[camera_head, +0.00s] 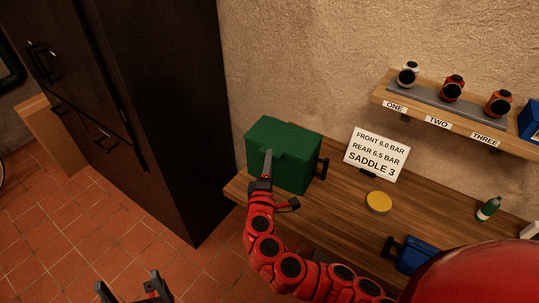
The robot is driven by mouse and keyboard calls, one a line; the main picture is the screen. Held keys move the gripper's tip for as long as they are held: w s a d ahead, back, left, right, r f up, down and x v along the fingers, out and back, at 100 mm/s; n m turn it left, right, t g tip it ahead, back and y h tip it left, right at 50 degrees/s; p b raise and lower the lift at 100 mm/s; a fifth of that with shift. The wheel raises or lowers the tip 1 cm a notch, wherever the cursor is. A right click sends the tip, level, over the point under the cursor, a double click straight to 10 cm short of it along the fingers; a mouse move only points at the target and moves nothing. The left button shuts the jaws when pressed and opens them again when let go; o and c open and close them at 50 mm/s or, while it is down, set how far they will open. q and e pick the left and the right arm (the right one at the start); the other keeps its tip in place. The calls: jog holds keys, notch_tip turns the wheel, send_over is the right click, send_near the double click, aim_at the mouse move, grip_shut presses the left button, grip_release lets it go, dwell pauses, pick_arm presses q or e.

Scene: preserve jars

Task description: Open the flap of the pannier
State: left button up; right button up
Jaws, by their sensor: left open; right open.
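A green box (285,135), which looks like the pannier, stands at the left end of the wooden workbench (345,205). Its top looks closed, and a black handle (322,168) sits on its right side. My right gripper (268,166), on the red arm coming from the lower right, is open, with a grey finger upright in front of the box's front face. I cannot tell whether it touches the box. My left gripper (130,289) is open and empty at the bottom edge, low over the floor, away from the bench.
A sign (376,154), a yellow round tin (378,202), a green bottle (488,208) and a blue object (418,256) are on the bench. A wall shelf (455,114) holds three small devices. A dark cabinet (170,110) stands left; tiled floor (60,240) is open there.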

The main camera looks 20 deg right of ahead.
jog(key=shift+x, duration=0.9)
grip_shut()
dwell(0.9)
